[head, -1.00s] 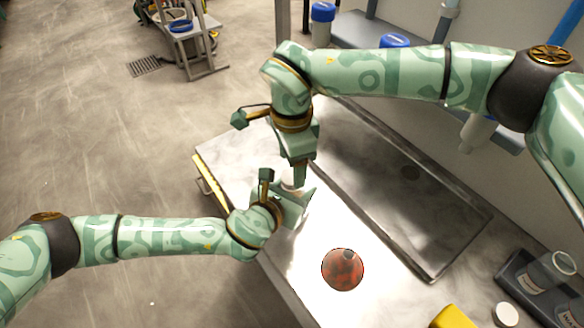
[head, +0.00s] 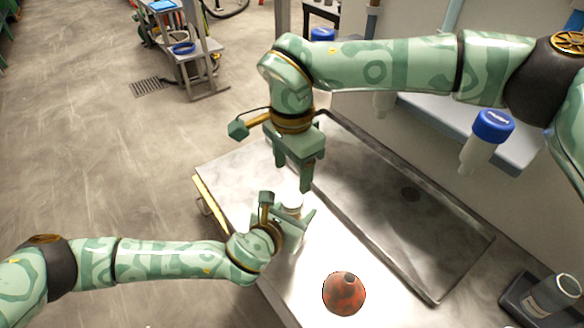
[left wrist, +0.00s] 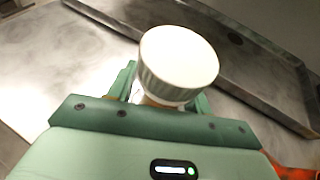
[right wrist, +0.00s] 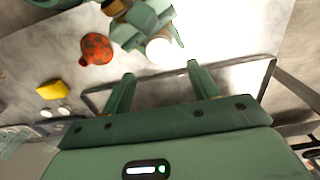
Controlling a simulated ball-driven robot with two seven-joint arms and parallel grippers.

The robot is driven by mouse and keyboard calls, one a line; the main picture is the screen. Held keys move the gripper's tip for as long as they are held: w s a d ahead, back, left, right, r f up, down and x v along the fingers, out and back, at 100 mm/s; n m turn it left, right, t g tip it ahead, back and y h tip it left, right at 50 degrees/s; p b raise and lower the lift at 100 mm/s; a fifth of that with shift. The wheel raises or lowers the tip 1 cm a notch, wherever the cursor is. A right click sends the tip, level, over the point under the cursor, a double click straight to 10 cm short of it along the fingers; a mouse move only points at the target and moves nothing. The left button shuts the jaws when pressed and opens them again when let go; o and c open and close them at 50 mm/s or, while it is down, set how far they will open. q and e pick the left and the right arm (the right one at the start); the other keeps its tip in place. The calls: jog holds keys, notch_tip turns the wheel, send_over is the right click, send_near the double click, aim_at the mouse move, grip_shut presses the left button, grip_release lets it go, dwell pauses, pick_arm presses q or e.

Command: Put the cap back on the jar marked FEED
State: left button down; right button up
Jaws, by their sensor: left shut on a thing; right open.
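My left gripper (head: 288,222) is shut on a jar held above the pale bench. A white ribbed cap (left wrist: 180,68) sits on top of the jar, and it also shows in the head view (head: 293,201) and the right wrist view (right wrist: 159,50). The jar body is mostly hidden by the cap and fingers, and no FEED marking is readable. I cannot tell how tightly the cap sits. My right gripper (head: 296,178) is open and empty just above the cap, fingers pointing down, apart from it. Its fingers also show in the right wrist view (right wrist: 160,72).
An orange-red round flask (head: 344,294) stands on the bench. A sunken steel basin (head: 400,225) lies to the right. A dark rack (head: 515,300) holds a jar at the lower right. A yellow block (right wrist: 52,90) and white caps (right wrist: 64,110) show in the right wrist view.

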aim_at(292, 199)
jog(key=shift+f, duration=4)
jog(key=c, duration=1)
jog(key=m, duration=0.3)
jog(key=shift+c, duration=0.2)
jog(key=o, duration=1.1)
